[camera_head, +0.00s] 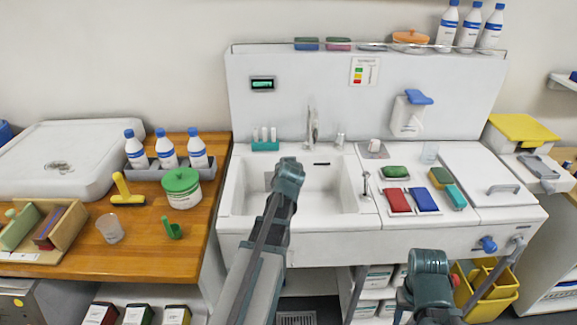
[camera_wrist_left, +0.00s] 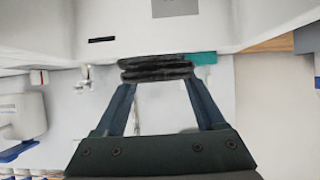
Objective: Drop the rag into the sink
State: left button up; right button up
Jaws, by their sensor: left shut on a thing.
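The white sink (camera_head: 330,190) is set in the counter at the centre of the head view. My left arm reaches up over its left part, and its gripper is hidden there behind the arm. In the left wrist view my left gripper (camera_wrist_left: 157,82) is shut on the rag (camera_wrist_left: 157,67), a dark, folded cloth between the fingertips. Behind the rag the wrist view shows the sink's back wall with a dark slot, seen upside down. The rag appears held over the basin; its height above the bottom cannot be told. Only part of my right arm shows, at lower right; its gripper is not in view.
A tap (camera_head: 312,128) and a teal holder (camera_head: 265,146) stand behind the sink. Sponges and red and blue folded cloths (camera_head: 397,200) lie to its right. A wooden worktop (camera_head: 140,255) with bottles and a green-lidded tub (camera_head: 183,190) is at the left.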

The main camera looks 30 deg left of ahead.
pick_arm(q)
notch_tip(320, 180, down, 5)
jog(key=b, duration=0.4)
jog(key=shift+r, duration=0.1)
pick_arm(e)
notch_tip(320, 180, down, 5)
jog(key=shift+r, duration=0.1)
pick_arm(q)
jog(key=o, duration=1.3)
jog(key=shift+o, duration=0.2)
